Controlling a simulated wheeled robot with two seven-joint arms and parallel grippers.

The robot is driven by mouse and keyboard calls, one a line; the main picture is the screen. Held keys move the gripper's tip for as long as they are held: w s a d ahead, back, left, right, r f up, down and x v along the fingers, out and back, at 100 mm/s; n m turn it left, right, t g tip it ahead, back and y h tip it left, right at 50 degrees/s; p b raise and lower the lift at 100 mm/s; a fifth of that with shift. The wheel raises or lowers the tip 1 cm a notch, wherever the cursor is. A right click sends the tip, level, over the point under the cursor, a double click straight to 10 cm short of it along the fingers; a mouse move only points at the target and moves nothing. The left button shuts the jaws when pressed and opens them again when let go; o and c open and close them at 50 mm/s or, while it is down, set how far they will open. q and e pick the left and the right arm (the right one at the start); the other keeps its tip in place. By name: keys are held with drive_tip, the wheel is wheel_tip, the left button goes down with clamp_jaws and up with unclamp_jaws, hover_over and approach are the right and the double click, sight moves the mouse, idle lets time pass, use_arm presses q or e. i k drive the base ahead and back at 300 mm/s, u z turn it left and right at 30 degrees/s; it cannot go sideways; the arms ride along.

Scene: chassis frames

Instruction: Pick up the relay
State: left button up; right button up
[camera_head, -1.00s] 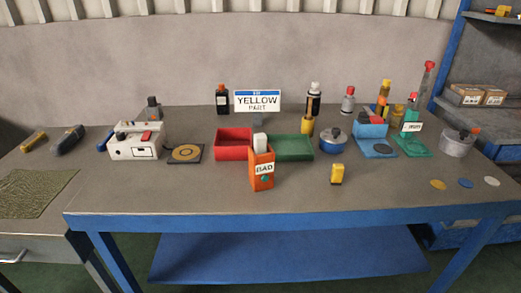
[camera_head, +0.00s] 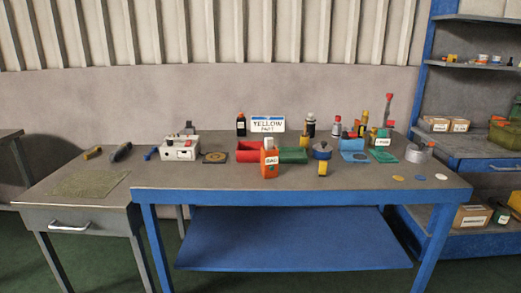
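A small yellow block with a dark part (camera_head: 322,169) stands near the front edge of the workbench (camera_head: 230,186); it may be the relay, but I cannot tell for sure. A red bin (camera_head: 246,156) and a green bin (camera_head: 293,157) sit behind. A sign reading YELLOW PART (camera_head: 267,124) stands at the back. Neither of my grippers is in view.
A white device (camera_head: 181,153) and a dark square pad (camera_head: 214,158) are on the left. A blue pot (camera_head: 322,151), bottles, a blue holder (camera_head: 353,145) and a grey canister (camera_head: 416,153) are on the right. Coloured discs (camera_head: 419,178) lie at the front right. Shelving (camera_head: 470,142) stands beyond.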

sight(269, 141)
drive_tip(key=u, duration=0.55)
drive_tip(key=i, duration=1.75)
drive_tip(key=z, duration=0.75)
